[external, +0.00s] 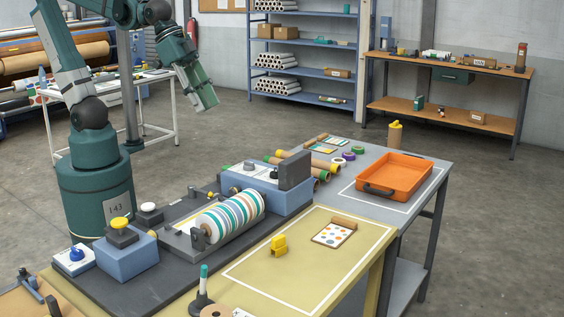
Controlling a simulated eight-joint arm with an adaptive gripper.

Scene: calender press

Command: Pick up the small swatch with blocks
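A small white swatch (331,236) with coloured spots and a wooden bar along its top edge lies flat on the yellow table, inside the white outline. Small light swatches (321,146) with a similar bar lie on the grey table behind the press; their pattern is too small to tell, so I cannot say which swatch bears blocks. My gripper (206,103) hangs in the air at upper left, pointing down, well away from all swatches. I see nothing in it, but its fingers are too small to tell open from shut.
A press with a striped roller (232,216) and blue housing stands between my base and the yellow table (268,304). A yellow clip-like block (278,246) sits near the spotted swatch. An orange tray (428,178) stands empty on the grey table, near several coloured rolls.

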